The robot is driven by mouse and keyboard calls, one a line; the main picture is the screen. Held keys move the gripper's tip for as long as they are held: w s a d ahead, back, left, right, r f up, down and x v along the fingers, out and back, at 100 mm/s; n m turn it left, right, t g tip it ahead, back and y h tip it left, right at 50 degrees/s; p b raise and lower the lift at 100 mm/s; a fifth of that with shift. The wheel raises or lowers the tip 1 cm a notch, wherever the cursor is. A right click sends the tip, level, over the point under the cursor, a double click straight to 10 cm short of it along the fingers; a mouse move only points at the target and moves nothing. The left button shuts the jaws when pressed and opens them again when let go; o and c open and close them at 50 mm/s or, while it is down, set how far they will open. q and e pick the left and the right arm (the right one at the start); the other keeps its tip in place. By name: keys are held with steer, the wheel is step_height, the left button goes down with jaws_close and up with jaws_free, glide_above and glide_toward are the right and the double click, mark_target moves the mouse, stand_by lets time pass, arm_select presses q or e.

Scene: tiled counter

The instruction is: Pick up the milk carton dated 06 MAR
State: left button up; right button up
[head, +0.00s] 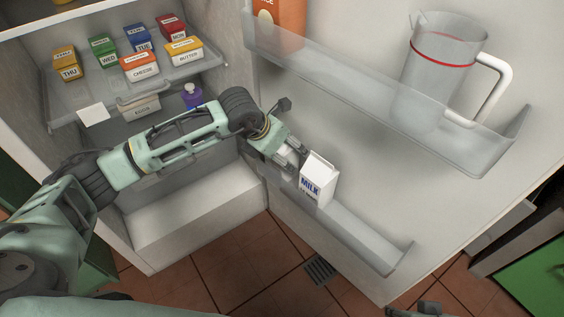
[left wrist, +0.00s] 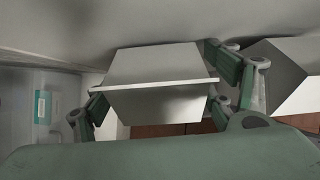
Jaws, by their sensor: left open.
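A white milk carton (head: 320,178) with blue MILK lettering stands upright in the lower door shelf; its date line is too small to read. My left gripper (head: 291,156) is just left of it in the head view, around a second white carton mostly hidden by the fingers. In the left wrist view a gable-topped carton (left wrist: 155,75) sits between the open fingers of my left gripper (left wrist: 160,100). Another carton (left wrist: 278,75) is just beyond the right finger. No date shows in the wrist view. A grey part at the bottom edge of the head view may be my right gripper (head: 425,308).
The upper door shelf (head: 375,95) holds a clear jug (head: 440,65) and an orange carton (head: 280,18). The lower door shelf (head: 375,245) is free right of the MILK carton.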

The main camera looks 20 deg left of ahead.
arm_select(q)
jaws_close()
steer(key=shift+r, duration=0.1)
stand_by(0.7)
